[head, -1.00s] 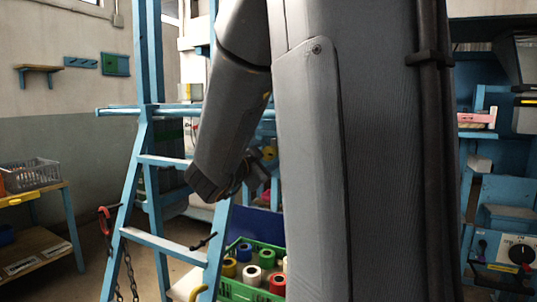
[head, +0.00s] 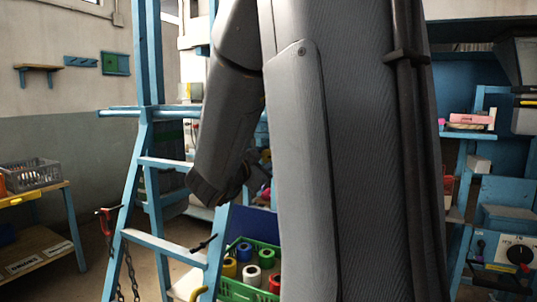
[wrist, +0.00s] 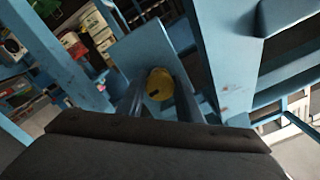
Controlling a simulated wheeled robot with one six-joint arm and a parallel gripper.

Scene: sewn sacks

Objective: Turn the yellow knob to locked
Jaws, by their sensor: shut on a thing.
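The yellow knob (wrist: 160,84) is round, with a short dark mark on its face, and sits at the blue panel (wrist: 143,48) in the wrist view. My gripper (wrist: 160,88) has one finger on each side of the knob and is shut on it. Any lock marking around the knob is not readable.
A blue ladder-like frame (head: 143,130) stands close to my forearm. A green crate (head: 238,290) with several coloured rolls is below. Blue beams (wrist: 208,60) flank the panel in the wrist view. A grey basket (head: 32,174) stands on a table at left.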

